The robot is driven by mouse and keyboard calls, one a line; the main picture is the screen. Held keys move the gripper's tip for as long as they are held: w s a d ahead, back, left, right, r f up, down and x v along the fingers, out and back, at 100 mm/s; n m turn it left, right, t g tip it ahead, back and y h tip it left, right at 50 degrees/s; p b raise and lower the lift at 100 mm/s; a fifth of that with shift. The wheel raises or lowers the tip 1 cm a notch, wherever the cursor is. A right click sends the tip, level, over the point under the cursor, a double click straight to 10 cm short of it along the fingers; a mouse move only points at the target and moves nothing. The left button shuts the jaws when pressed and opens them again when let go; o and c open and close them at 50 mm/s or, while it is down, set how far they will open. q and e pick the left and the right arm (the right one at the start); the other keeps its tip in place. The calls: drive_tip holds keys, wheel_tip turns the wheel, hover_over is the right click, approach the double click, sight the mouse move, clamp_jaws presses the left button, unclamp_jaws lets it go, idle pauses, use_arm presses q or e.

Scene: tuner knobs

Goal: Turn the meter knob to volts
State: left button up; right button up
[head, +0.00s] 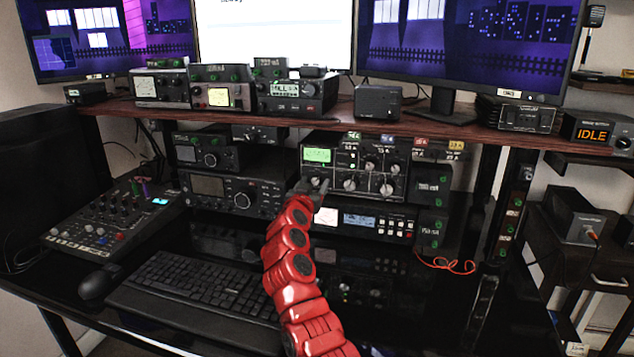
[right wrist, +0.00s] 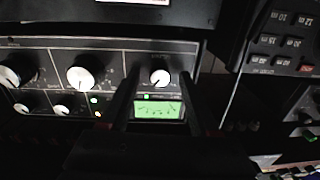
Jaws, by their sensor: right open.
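The tuner unit with a lit green meter (head: 317,155) and several white-faced knobs stands under the shelf in the head view. My right gripper (head: 312,186) is at the lower left of its front panel, just below that meter. The right wrist view appears upside down. There the green meter (right wrist: 158,112) and a small white-faced knob (right wrist: 160,78) lie between the two dark fingers of my right gripper (right wrist: 158,80). The fingers are open, one on each side of the knob; whether they touch it I cannot tell. The knob's label is too small to read. My left gripper is out of view.
Two larger knobs (right wrist: 81,77) are beside the fingers in the right wrist view. A radio (head: 232,192) stands left of the tuner, and a display unit (head: 372,220) sits below it. A keyboard (head: 200,290) and mixer (head: 115,215) lie on the desk. The shelf (head: 240,117) overhangs the tuner.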

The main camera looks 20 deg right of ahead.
clamp_jaws()
idle(0.3)
